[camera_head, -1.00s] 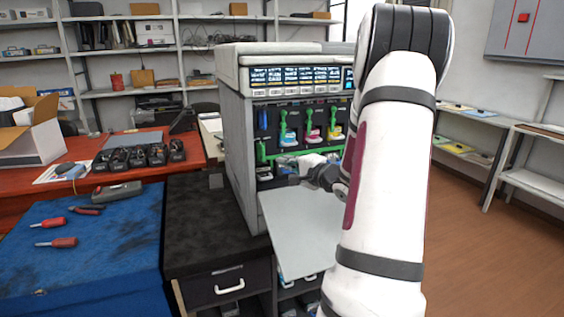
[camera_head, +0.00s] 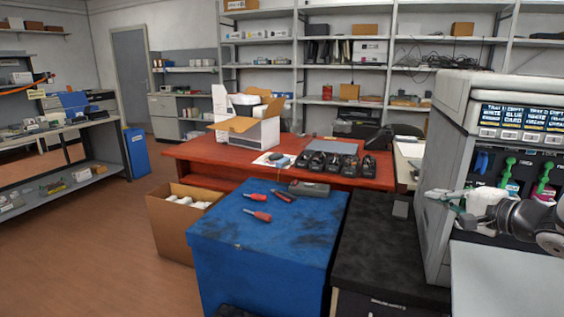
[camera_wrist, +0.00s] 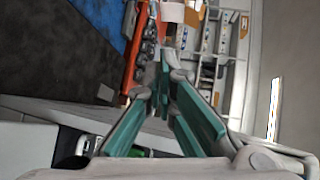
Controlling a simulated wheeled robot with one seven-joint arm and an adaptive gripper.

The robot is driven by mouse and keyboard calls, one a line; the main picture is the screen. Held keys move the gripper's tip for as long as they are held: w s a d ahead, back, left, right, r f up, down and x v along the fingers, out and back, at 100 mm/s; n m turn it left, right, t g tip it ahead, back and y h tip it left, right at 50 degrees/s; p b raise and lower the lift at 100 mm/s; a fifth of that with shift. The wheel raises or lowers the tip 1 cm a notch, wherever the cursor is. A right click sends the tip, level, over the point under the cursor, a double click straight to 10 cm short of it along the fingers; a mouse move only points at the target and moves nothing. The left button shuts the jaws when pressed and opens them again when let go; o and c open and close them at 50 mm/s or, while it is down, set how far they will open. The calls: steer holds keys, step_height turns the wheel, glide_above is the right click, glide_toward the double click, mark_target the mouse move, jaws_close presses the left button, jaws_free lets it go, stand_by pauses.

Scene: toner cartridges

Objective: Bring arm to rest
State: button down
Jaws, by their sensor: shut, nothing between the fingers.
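My gripper (camera_head: 440,198) is at the right of the head view, in front of the left front edge of the large grey printer (camera_head: 432,190). My arm reaches in from the right edge. In the wrist view the teal-padded fingers (camera_wrist: 165,82) come together at their tips with nothing between them. The printer's open front shows cartridge slots with green handles (camera_head: 506,170) and a blue one. The flat pale panel (camera_head: 495,275) juts out below my gripper.
A black cabinet top (camera_head: 385,250) and a blue workbench (camera_head: 265,235) with screwdrivers stand left of the printer. Behind is a red table (camera_head: 215,158) with several black cartridges (camera_head: 333,165). A cardboard box (camera_head: 170,230) sits on the floor; floor at left is clear.

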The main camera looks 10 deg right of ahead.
steer(key=s+a+r+n+g+y+p, duration=0.1)
steer(key=s+a+r+n+g+y, duration=0.2)
steer(key=a, duration=0.6)
steer(key=s+a+r+n+g+p, duration=0.1)
steer(key=s+a+n+g, duration=0.25)
steer(key=a, duration=0.55)
steer(key=s+a+r+n+g+y+p, duration=0.2)
steer(key=s+a, duration=0.2)
steer(key=a, duration=0.4)
steer(key=s+a+n+g+h+p, duration=0.25)
steer(key=s+a+n, duration=0.2)
steer(key=s, duration=0.75)
steer(key=s+d+r+n+h+p, duration=0.2)
steer(key=s+d+r+h, duration=0.1)
steer(key=s+h, duration=0.2)
steer(key=s, duration=0.2)
steer(key=shift+s+r, duration=0.2)
steer(key=shift+s, duration=0.2)
